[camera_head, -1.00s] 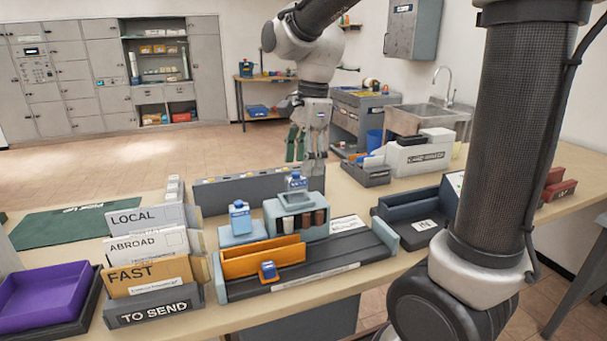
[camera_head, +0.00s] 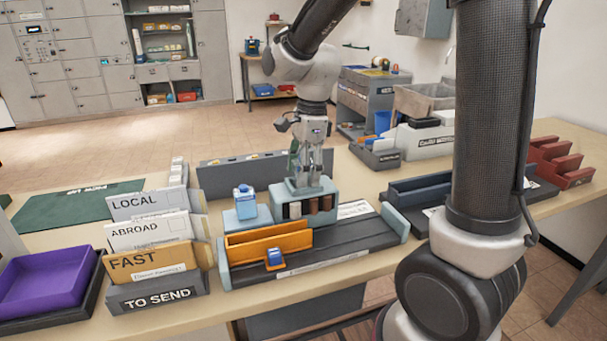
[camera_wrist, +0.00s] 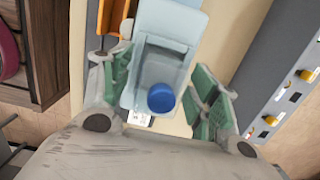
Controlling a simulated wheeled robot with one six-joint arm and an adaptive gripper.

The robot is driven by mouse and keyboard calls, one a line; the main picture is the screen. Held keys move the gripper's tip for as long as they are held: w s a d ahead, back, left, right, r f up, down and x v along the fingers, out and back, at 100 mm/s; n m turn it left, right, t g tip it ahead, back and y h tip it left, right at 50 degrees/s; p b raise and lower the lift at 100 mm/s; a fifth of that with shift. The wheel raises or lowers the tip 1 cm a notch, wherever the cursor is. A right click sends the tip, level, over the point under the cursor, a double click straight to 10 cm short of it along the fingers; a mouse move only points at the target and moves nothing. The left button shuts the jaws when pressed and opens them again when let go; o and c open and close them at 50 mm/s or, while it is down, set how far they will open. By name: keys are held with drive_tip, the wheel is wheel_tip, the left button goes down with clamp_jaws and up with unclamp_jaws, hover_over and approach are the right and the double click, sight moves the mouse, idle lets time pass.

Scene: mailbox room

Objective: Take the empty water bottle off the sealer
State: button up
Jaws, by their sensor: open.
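The sealer (camera_head: 318,221) is a pale blue block with dark and light inserts in its front, at the back of the black bench unit. My gripper (camera_head: 306,176) points down right over its top and hides the bottle there in the head view. In the wrist view, my gripper (camera_wrist: 162,84) is open, with a green-padded finger on each side of the bottle.
Another blue-capped bottle (camera_head: 244,204) stands on a pale blue stand left of the sealer. An orange holder (camera_head: 250,244) is in front. A grey strip (camera_head: 230,178) runs behind. Letter sorters (camera_head: 160,262) stand left and a dark tray (camera_head: 410,192) right.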

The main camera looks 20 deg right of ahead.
drive_tip(key=shift+c, duration=0.2)
drive_tip(key=c, duration=0.9)
